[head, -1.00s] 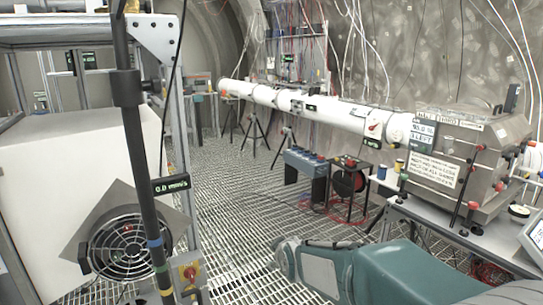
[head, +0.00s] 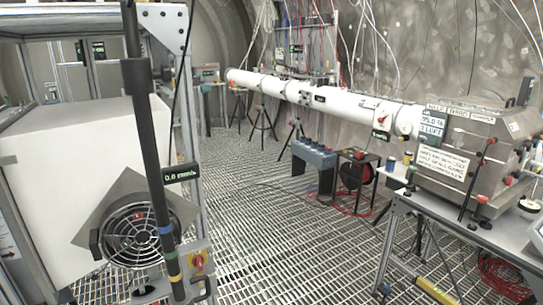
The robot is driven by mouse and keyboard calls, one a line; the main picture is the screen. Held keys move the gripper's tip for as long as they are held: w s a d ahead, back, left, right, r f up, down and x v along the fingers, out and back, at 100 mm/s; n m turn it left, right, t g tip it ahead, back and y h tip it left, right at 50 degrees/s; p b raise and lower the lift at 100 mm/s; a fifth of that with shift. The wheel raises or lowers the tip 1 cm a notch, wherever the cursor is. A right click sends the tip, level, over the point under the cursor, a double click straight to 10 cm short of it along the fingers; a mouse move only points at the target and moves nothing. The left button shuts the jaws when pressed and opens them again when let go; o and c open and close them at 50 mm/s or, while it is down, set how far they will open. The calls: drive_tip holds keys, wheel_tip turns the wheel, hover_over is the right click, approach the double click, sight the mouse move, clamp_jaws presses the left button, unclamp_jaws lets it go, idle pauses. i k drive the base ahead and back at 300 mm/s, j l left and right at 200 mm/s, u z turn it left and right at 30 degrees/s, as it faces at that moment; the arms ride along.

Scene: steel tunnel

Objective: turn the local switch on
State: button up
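A red rotary switch (head: 198,262) on a yellow plate sits in a grey box low at the left, beside a round fan grille. It looks like the local switch. Its on or off position is too small to tell. Another red knob (head: 383,120) is on the white tube at the right, and I cannot rule it out as the switch. My gripper is not in view.
A bench (head: 470,232) with a steel chamber (head: 470,150) stands at the right. The grating floor (head: 270,215) between is open.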

sight(198, 261)
drive_tip(key=k+l+u, duration=0.2)
drive_tip(key=l, duration=0.2)
drive_tip(key=l+u, duration=0.15)
drive_tip(key=l, duration=0.5)
drive_tip(key=i+l+u, duration=0.1)
drive_tip(key=i+l, duration=0.25)
drive_tip(key=i+j+u, duration=0.1)
drive_tip(key=i+j, duration=0.3)
drive_tip(key=i, duration=0.25)
drive_tip(key=u, duration=0.05)
